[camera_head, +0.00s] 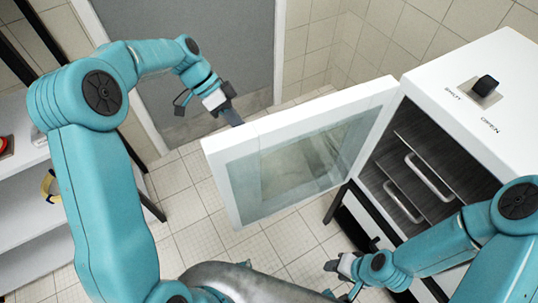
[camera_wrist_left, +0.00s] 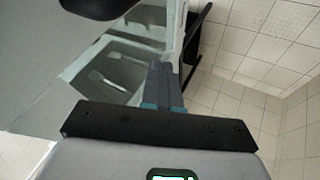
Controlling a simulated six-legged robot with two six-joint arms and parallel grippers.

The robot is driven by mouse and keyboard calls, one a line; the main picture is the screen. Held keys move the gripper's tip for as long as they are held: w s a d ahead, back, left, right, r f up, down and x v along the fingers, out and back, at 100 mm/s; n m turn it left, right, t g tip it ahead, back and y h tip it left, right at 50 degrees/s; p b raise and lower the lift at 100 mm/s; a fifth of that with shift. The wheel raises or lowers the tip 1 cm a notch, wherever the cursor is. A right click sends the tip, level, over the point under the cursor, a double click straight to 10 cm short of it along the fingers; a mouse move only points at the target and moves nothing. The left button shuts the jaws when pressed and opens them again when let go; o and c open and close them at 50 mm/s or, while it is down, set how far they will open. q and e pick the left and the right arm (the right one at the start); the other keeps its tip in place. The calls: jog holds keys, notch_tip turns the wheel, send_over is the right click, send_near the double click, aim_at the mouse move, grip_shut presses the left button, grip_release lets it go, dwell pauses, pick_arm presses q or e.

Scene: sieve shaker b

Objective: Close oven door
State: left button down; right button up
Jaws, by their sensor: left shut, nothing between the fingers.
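The white oven door (camera_head: 225,152) with a glass window (camera_head: 300,165) stands open. It swings out to the left from the white oven (camera_head: 480,75), whose dark inside shows. My left gripper (camera_head: 232,115) is shut and empty at the far side of the door, near its free upper corner. Its fingertips look partly hidden behind the door's top edge; I cannot tell if they touch. In the left wrist view the shut fingers (camera_wrist_left: 165,82) point beside the glass (camera_wrist_left: 110,75). My right gripper (camera_head: 335,268) is low in front of the oven; its jaw opening is unclear.
Inside the oven are shelves with light handles (camera_head: 428,177). A black knob (camera_head: 485,87) sits on the oven's top, near printed labels. A white shelf unit (camera_head: 25,200) stands at the left. A grey door panel (camera_head: 215,45) is behind. The tiled floor (camera_head: 195,215) below the door is clear.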

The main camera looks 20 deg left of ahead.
pick_arm(q)
jog(key=s+d+f+p, duration=0.2)
jog(key=s+d+f, duration=0.1)
jog(key=d+f, duration=0.4)
jog(key=shift+s+d+f, duration=0.4)
jog(key=shift+d, duration=0.25)
